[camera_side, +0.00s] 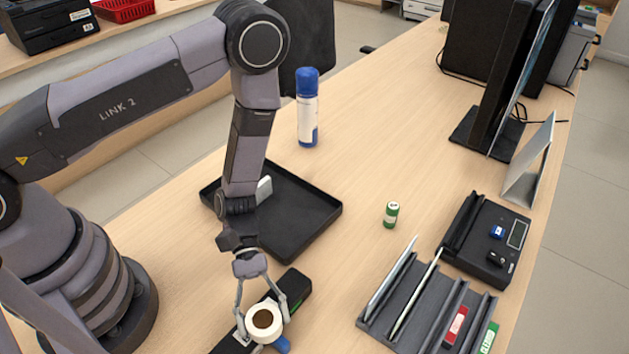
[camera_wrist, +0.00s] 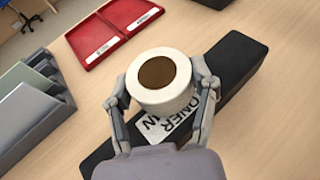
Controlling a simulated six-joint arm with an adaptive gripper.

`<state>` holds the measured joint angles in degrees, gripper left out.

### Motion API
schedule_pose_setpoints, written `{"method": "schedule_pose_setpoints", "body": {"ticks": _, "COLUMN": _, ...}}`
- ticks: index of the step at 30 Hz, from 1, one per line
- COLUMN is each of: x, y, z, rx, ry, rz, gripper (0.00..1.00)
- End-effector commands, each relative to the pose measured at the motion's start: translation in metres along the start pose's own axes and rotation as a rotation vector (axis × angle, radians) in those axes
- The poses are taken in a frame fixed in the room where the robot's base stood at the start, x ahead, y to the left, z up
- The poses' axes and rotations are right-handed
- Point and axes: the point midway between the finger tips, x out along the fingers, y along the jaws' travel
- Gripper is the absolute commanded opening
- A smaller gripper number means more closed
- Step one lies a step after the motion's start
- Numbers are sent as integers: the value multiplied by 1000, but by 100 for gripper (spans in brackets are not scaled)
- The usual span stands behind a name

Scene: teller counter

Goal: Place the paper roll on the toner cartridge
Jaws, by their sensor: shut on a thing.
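The white paper roll (camera_side: 264,336) with its brown core stands upright between the fingers of my gripper (camera_side: 264,318). In the wrist view the paper roll (camera_wrist: 165,103) is held between both fingertips, and my gripper (camera_wrist: 162,92) is shut on it. The toner cartridge (camera_side: 296,287) is a long black box lying beneath my gripper in the side view. In the wrist view the toner cartridge (camera_wrist: 237,62) runs diagonally under the roll, which hides part of its white label. I cannot tell whether the roll touches the cartridge.
A black tray (camera_side: 310,232) lies behind the cartridge, with a blue-capped bottle (camera_side: 307,112) beyond. A small green cylinder (camera_side: 391,214) and a grey slotted organizer (camera_side: 385,318) are to the right. A blue object (camera_side: 282,345) shows by the roll. A red tray (camera_wrist: 92,50) shows in the wrist view.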

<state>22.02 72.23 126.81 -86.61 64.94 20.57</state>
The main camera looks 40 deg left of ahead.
Motion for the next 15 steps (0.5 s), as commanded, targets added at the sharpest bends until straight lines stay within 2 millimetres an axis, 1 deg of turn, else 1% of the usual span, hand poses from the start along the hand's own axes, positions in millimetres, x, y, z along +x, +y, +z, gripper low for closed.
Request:
{"method": "schedule_pose_setpoints", "body": {"ticks": 1, "x": 1, "y": 0, "z": -3, "rx": 0, "ry": 0, "rz": 1, "gripper": 23}}
{"method": "schedule_pose_setpoints", "body": {"ticks": 12, "x": 2, "y": 0, "z": -6, "rx": 0, "ry": 0, "rz": 1, "gripper": 23}}
{"method": "schedule_pose_setpoints", "body": {"ticks": 13, "x": 2, "y": 0, "z": -6, "rx": 0, "ry": 0, "rz": 1, "gripper": 62}}
{"method": "schedule_pose_setpoints", "body": {"ticks": 15, "x": 2, "y": 0, "z": -6, "rx": 0, "ry": 0, "rz": 1, "gripper": 71}}
